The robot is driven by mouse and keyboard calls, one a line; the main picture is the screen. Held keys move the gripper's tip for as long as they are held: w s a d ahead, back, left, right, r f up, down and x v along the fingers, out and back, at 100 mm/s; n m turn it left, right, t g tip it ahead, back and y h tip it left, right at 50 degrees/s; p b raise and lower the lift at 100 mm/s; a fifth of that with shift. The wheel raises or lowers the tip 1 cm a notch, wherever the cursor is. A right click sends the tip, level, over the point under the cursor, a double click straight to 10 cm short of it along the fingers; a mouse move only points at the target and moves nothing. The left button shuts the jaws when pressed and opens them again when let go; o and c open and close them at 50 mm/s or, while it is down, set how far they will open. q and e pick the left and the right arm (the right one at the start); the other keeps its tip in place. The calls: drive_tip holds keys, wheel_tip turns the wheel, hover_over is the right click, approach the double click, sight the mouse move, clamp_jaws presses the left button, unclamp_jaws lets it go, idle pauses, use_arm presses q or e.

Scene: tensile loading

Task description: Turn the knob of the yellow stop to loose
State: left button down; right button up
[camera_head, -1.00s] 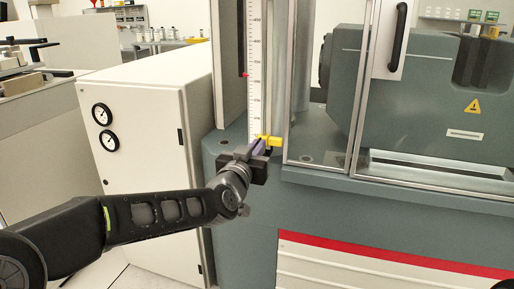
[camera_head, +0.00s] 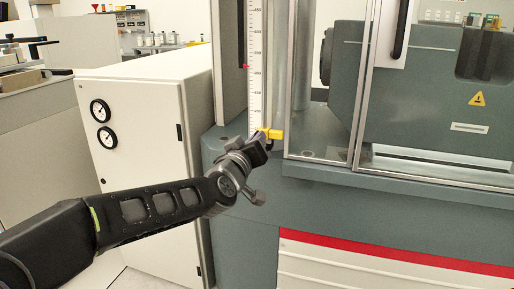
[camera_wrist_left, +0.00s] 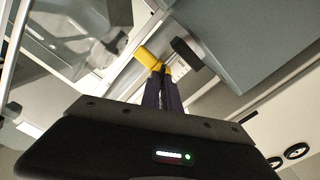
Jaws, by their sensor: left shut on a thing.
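The yellow stop (camera_head: 271,133) sits near the lower end of the white ruler scale on the testing machine. In the left wrist view the yellow stop (camera_wrist_left: 147,58) is just past my fingertips, beside a dark block. My left gripper (camera_head: 263,143) is at the stop from below and in front. In the left wrist view my left gripper (camera_wrist_left: 163,72) has its two fingers close together on the stop's knob, which they mostly hide. The knob's own turn cannot be made out. My right gripper is not in view.
The white ruler scale (camera_head: 255,75) with a red mark rises above the stop. Clear guard panels in metal frames (camera_head: 293,80) stand just right of it. A white cabinet (camera_head: 150,140) with two gauges stands left. The grey machine base (camera_head: 330,205) lies below.

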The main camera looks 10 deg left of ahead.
use_arm(q)
drive_tip(key=shift+a+f+n+b, duration=0.1)
drive_tip(key=shift+n+b, duration=1.45)
drive_tip(key=shift+n, duration=1.4)
drive_tip(key=shift+a+f+n+b, duration=0.1)
drive_tip(key=shift+n+b, duration=1.45)
drive_tip(key=shift+n, duration=1.4)
drive_tip(key=c, duration=1.6)
unclamp_jaws()
drive_tip(key=shift+d, duration=0.1)
